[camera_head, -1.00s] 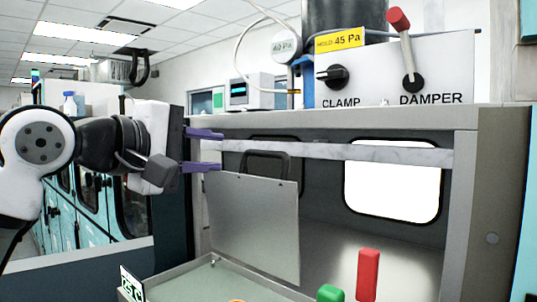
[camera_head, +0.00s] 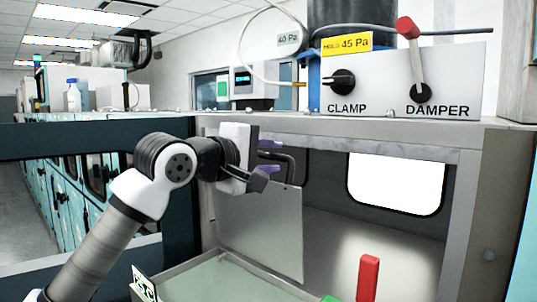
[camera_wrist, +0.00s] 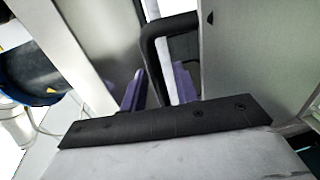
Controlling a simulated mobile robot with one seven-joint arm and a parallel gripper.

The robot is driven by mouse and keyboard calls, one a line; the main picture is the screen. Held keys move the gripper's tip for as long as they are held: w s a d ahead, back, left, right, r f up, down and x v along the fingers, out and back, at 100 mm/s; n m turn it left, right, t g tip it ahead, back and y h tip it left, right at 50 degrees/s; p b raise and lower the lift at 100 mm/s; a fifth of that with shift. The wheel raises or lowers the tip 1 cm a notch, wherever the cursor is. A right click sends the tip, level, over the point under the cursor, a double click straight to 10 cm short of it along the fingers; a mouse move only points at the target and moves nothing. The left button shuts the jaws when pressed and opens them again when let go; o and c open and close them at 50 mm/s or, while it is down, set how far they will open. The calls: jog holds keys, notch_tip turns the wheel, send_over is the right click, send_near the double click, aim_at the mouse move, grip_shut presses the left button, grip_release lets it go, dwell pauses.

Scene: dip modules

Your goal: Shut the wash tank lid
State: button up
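The wash tank lid (camera_head: 262,232) is a flat grey metal panel standing up, raised at the back of the open wash tank (camera_head: 172,272). Its black loop handle (camera_head: 291,165) is at the top edge, partly hidden behind my gripper (camera_head: 273,156). My gripper's purple fingers are apart and reach to the handle. In the wrist view, the fingers (camera_wrist: 160,76) are on either side of one leg of the black handle (camera_wrist: 150,48), with a gap showing. The lid panel (camera_wrist: 250,60) fills the right of that view. I cannot tell whether a finger touches the handle.
A red upright handle (camera_head: 368,277) stands in front, right of the tank, with a green one (camera_head: 330,299) beside it. A grey control box (camera_head: 450,75) with clamp and damper controls sits above the hood. The hood's top beam (camera_head: 380,128) runs just above my gripper.

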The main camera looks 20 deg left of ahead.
grip_shut()
jog(key=shift+s+a+f+t+b, duration=0.2)
jog(key=shift+s+f+t+b, duration=0.25)
jog(key=shift+b, duration=0.7)
jog(key=s+a+f+t+h+b, duration=0.1)
jog(key=s+a+f+t+b, duration=0.1)
jog(key=s+b, duration=0.4)
jog(key=s+a+f+t+h+b, duration=0.1)
jog(key=s+f+t+b, duration=0.3)
jog(key=b, duration=0.8)
jog(key=s+a+f+t+h+b, duration=0.1)
jog(key=s+a+f+t+b, duration=0.2)
jog(key=s+f+b, duration=0.2)
jog(key=shift+s+a+f+h+b, duration=0.35)
jog(key=shift+s+b, duration=1.35)
jog(key=shift+b, duration=0.75)
